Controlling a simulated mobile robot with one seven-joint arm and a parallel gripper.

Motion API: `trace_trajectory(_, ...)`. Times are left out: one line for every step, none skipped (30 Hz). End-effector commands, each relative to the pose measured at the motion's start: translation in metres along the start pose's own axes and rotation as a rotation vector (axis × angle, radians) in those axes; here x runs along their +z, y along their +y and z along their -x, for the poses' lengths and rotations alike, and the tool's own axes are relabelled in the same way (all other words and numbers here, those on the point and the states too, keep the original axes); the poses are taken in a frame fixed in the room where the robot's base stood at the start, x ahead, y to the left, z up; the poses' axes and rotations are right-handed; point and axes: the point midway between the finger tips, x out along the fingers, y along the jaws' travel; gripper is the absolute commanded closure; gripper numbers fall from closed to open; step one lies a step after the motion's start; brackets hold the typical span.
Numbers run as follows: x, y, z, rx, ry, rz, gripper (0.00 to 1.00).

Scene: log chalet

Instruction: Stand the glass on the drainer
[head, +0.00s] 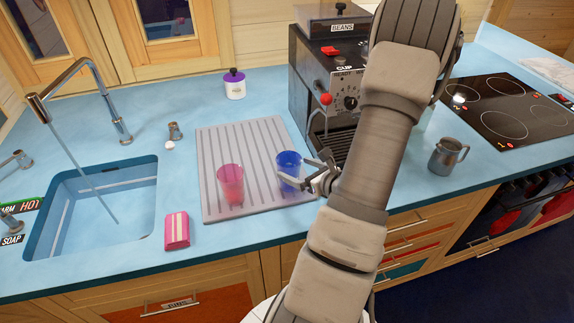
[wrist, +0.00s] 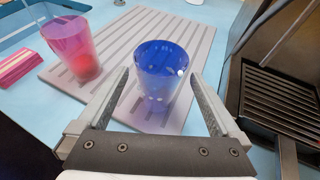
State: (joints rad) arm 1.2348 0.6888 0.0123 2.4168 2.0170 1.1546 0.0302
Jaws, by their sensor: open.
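A blue see-through glass (head: 287,162) stands upright on the right part of the grey ribbed drainer (head: 252,140). In the wrist view the blue glass (wrist: 161,60) shows between the two fingers, with a gap visible on either side. My gripper (head: 303,171) is open, low over the drainer's right edge, its fingers pointing at the glass. A pink see-through glass (head: 230,182) stands upright on the drainer, left of the blue one. The pink glass also shows at the upper left of the wrist view (wrist: 70,47), with a red patch inside low down.
A coffee machine (head: 308,88) with a drip tray (wrist: 280,105) stands close right of the drainer. A sink (head: 95,215) with a tap (head: 118,122) and a pink striped box (head: 176,231) are to the left. A metal jug (head: 447,156) stands near the hob (head: 500,115).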

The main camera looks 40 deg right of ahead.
Motion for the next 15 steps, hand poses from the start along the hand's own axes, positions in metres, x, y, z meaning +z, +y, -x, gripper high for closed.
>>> trace_trajectory(0.000,-0.001,0.011,-0.004,0.000,0.000,0.00)
trace_trajectory(0.000,0.000,0.016,-0.003,0.000,-0.001,0.00)
trace_trajectory(0.000,-0.001,0.023,-0.004,-0.001,-0.001,0.00)
trace_trajectory(0.000,-0.001,0.027,-0.003,-0.001,0.001,0.00)
trace_trajectory(0.000,-0.001,0.031,-0.003,-0.001,0.001,0.00)
trace_trajectory(0.000,0.000,0.035,-0.002,0.000,0.001,0.00)
trace_trajectory(0.000,0.000,0.038,-0.001,0.000,0.000,0.00)
trace_trajectory(0.000,0.000,0.041,-0.002,0.000,0.000,0.00)
trace_trajectory(0.000,0.000,0.043,-0.002,0.000,0.000,0.00)
trace_trajectory(0.000,0.000,0.044,-0.001,0.000,0.000,0.00)
trace_trajectory(0.000,0.000,0.045,0.000,-0.001,0.000,0.00)
trace_trajectory(0.000,0.000,0.046,0.000,-0.001,0.000,0.00)
trace_trajectory(0.000,0.000,0.046,0.001,-0.001,0.000,0.00)
trace_trajectory(0.000,0.000,0.046,0.001,-0.001,0.000,0.00)
trace_trajectory(0.000,0.000,0.046,0.001,-0.001,0.000,0.00)
